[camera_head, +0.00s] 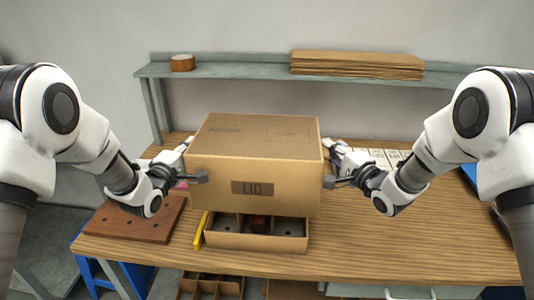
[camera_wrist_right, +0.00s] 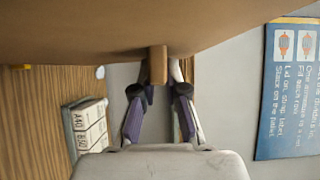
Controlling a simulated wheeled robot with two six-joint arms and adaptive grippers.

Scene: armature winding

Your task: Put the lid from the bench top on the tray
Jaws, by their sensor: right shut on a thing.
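The lid (camera_head: 255,155) is a large brown cardboard box-shaped cover marked "LID". It is held level between my two grippers, above and behind the front of the tray (camera_head: 262,243), and hides the tray's back. The tray has compartments with dark round parts partly visible. My right gripper (camera_head: 335,181) is shut on a small brown tab at the lid's right side; the tab shows between the fingers (camera_wrist_right: 158,72) in the right wrist view. My left gripper (camera_head: 195,177) is at the lid's left side, its fingers closed there, with the lid staying level between both.
A brown board with holes (camera_head: 135,218) lies at the bench's left, beside a yellow strip (camera_head: 200,231). White labelled cards (camera_head: 385,158) lie right of the lid. The bench's right front is clear.

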